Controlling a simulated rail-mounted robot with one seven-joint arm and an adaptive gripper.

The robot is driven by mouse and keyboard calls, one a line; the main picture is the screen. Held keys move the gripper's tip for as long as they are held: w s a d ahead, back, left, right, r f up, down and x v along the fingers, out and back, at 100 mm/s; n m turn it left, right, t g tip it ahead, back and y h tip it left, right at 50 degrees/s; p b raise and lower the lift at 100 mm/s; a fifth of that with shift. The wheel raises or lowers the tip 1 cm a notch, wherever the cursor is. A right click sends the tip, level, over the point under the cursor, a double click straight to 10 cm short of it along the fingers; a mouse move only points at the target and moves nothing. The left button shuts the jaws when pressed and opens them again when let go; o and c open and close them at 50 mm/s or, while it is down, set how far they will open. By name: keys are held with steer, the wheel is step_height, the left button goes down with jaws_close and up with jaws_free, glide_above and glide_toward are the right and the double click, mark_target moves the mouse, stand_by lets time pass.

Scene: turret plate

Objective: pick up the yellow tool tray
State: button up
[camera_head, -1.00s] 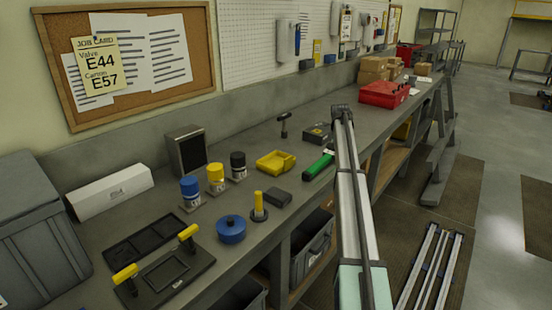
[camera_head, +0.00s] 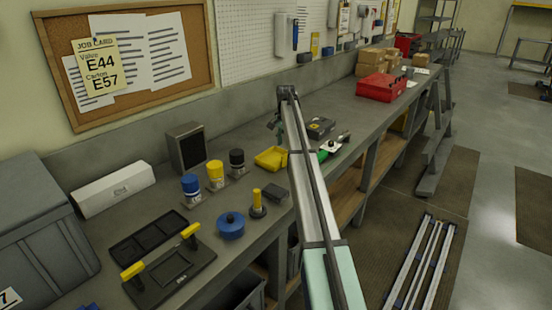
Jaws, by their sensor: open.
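The yellow tool tray (camera_head: 268,158) is a small, shallow open bin on the grey workbench. It stands right of the black-capped bottle and behind a small dark block. My arm crosses the picture just to its right and hides a little of the bench beside it. My gripper cannot be made out; the arm rises to a dark joint above the bench, and what lies beyond is hidden or too small to tell. Nothing is seen touching the tray.
Near the tray are blue (camera_head: 191,187), yellow (camera_head: 215,175) and black-capped (camera_head: 237,162) bottles, a dark block (camera_head: 275,191), a yellow-handled stamp (camera_head: 257,204) and a blue round container (camera_head: 231,226). A green-handled tool (camera_head: 322,155) lies right of my arm. A red toolbox (camera_head: 381,88) stands farther back.

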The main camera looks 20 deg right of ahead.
mark_target(285, 159)
step_height(285, 159, down, 4)
steer(key=shift+r+p, duration=0.25)
steer(key=shift+p, duration=0.15)
steer(key=shift+s+f+p, duration=0.15)
steer(key=shift+f+p, duration=1.25)
steer(key=shift+f, duration=1.25)
jaws_close()
